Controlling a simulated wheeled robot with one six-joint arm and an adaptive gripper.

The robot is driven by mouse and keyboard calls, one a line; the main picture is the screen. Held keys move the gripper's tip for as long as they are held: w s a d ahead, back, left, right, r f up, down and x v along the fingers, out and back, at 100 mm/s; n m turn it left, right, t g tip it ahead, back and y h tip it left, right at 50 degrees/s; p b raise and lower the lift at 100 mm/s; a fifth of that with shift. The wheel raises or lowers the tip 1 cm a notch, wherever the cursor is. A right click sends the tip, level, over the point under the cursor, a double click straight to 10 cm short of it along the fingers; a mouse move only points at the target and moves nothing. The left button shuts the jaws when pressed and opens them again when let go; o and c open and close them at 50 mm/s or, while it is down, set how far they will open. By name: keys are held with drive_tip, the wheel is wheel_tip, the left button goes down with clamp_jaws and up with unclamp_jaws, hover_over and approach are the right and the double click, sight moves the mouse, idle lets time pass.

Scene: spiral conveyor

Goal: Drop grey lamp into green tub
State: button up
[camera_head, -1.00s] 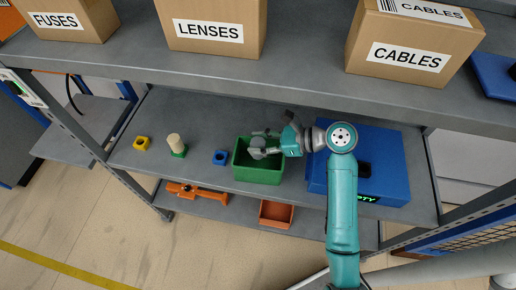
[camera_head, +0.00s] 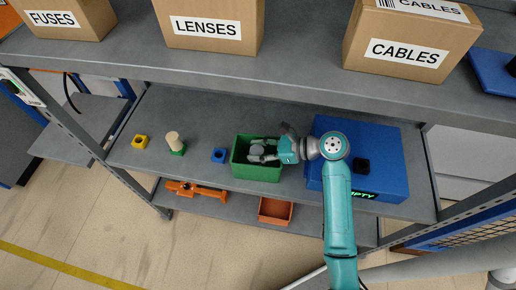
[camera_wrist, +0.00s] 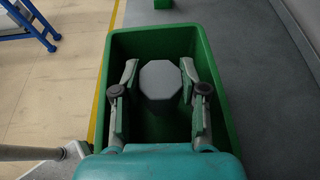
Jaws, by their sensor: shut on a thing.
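The grey lamp (camera_wrist: 160,80) is a dull grey piece with an eight-sided top. My gripper (camera_wrist: 159,70) is shut on it, one finger on each side. Both are within the walls of the green tub (camera_wrist: 216,62) in the wrist view; how far the lamp is above the tub's floor I cannot tell. In the head view the tub (camera_head: 257,173) stands on the middle shelf, with my gripper (camera_head: 258,151) reaching over its right side. The lamp is small and partly hidden by the fingers there.
A blue box (camera_head: 385,180) stands right of the tub, under my arm. A blue block (camera_head: 219,156), a green-based peg (camera_head: 174,143) and a yellow block (camera_head: 140,142) stand to the left. The upper shelf (camera_head: 290,62) with cartons overhangs behind.

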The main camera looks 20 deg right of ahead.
drive_tip(key=shift+f, duration=0.35)
drive_tip(key=o, duration=1.1)
drive_tip(key=shift+c, duration=0.2)
drive_tip(key=shift+r, duration=0.1)
drive_tip(key=shift+r, duration=0.3)
drive_tip(key=v, duration=1.2)
drive_tip(key=shift+r, duration=0.3)
